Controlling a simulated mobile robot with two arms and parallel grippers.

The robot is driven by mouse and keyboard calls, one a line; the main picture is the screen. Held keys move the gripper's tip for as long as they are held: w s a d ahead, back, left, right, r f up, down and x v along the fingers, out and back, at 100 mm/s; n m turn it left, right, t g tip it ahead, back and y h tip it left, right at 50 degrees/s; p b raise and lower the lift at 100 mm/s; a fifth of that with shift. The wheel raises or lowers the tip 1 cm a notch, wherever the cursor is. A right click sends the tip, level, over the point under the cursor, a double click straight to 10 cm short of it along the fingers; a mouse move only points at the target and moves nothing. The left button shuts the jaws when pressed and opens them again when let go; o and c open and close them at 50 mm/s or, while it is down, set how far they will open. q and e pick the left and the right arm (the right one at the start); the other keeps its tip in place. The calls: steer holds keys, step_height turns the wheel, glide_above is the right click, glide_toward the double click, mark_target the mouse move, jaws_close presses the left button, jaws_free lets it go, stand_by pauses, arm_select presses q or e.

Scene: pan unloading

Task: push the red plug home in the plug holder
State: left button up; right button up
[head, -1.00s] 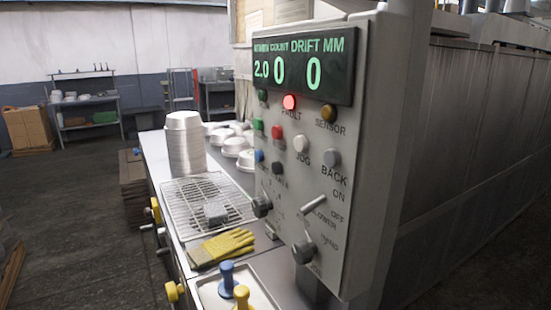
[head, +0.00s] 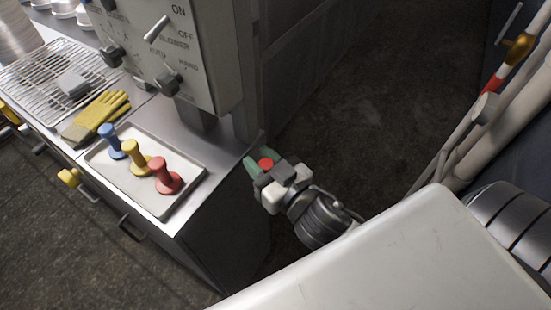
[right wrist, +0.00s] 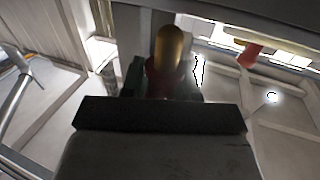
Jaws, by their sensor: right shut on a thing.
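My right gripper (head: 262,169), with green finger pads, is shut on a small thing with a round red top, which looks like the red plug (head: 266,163). In the right wrist view, the held red plug (right wrist: 160,78) shows dark red with a rounded brass-coloured end, between the fingers. Its lower part is hidden by the gripper. I cannot make out the plug holder for certain. My left gripper is not in view.
A pale tray (head: 186,194) on the counter bears a blue knob (head: 112,142), a yellow knob (head: 135,157) and a red knob (head: 166,178), all upright. The control panel (head: 215,60) stands behind. Pale pipes (head: 470,130) with a brass fitting are at the right.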

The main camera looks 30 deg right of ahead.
steer(key=w+a+r+n+g+y, duration=0.2)
steer(key=a+r+n+y, duration=0.3)
steer(key=a, duration=0.4)
steer(key=r+g+y, duration=0.1)
steer(key=y, duration=0.1)
steer(key=shift+w+r+n+g+y, duration=0.3)
steer(key=shift+w+r+g, duration=0.1)
steer(key=shift+d, duration=0.1)
steer(key=s+d+f+m+t+h, duration=0.4)
steer(key=d+f+m+h, duration=0.4)
steer(key=d, duration=0.5)
step_height(320, 180, down, 2)
steer(key=h, duration=0.3)
steer(key=shift+h, duration=0.3)
steer(key=shift+a, duration=0.1)
steer(key=w+a+r+n+g+y, duration=0.4)
steer(key=a+r+n+y, duration=0.4)
steer(key=a, duration=0.5)
step_height(320, 180, up, 2)
steer(key=y, duration=0.3)
steer(key=shift+y, duration=0.3)
